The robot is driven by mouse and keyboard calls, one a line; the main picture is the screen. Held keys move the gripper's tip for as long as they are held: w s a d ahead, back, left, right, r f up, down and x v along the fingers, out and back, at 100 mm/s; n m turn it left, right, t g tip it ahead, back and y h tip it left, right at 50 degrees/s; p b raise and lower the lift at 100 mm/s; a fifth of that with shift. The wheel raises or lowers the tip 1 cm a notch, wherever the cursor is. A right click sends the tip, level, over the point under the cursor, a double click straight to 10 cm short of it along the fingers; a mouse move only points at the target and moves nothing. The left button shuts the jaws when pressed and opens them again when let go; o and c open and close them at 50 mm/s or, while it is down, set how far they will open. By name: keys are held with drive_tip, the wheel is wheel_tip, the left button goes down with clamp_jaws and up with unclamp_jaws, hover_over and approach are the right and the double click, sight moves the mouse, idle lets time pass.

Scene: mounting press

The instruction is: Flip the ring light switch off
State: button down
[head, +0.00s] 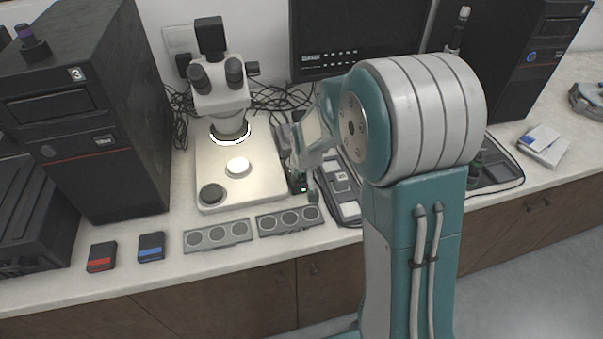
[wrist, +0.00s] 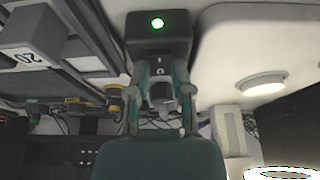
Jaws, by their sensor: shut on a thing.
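The ring light (head: 230,137) glows white under the microscope head; part of its bright ring also shows in the wrist view (wrist: 283,173). In the head view the box (head: 298,184) is partly hidden by my gripper. The grey switch lever (wrist: 161,92) sticks out of the box between my fingers. My gripper (wrist: 161,97) is shut on this lever; in the head view the gripper (head: 304,172) is over the box.
The microscope base (head: 265,165) is close to the left of the box. A tray with grey parts (head: 347,210) lies close to the right. Mould plates (head: 217,236) lie in front. A monitor (head: 350,30) stands behind; cables run along the wall.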

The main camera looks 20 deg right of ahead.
sight(302, 181)
drive_tip(key=shift+w+g, duration=0.25)
drive_tip(key=shift+g, duration=1.05)
drive_tip(key=c, duration=0.5)
unclamp_jaws()
drive_tip(key=r, duration=0.4)
drive_tip(key=s+r, duration=0.1)
drive_tip(key=r, duration=0.6)
drive_tip(key=shift+s+a+r, duration=0.1)
drive_tip(key=shift+s+r, duration=0.05)
drive_tip(key=shift+r, duration=0.2)
